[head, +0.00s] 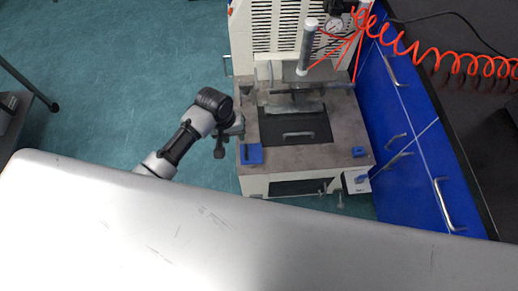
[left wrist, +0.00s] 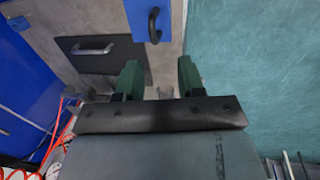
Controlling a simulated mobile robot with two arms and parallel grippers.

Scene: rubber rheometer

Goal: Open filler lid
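A grey-topped machine stands at centre in the head view. Set in its top is a dark plate (head: 295,126) with a silver handle (head: 298,134); it lies flat. At the top's left front corner is a blue block (head: 250,155). In the left wrist view, the dark plate (left wrist: 118,62) and the blue piece with a dark handle (left wrist: 153,25) show beyond my fingers. No part is labelled as the filler lid. My left gripper (head: 237,128) is by the machine's left edge, behind the blue block. Its green fingers (left wrist: 158,80) are apart, with nothing held between them.
The machine's white vented housing (head: 272,28) and a vertical cylinder (head: 307,48) rise behind the top. Orange coiled hose (head: 435,55) hangs at right, above blue cabinets (head: 400,110) with handles. Teal floor (head: 130,80) is clear at left. A large pale surface (head: 200,235) fills the front.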

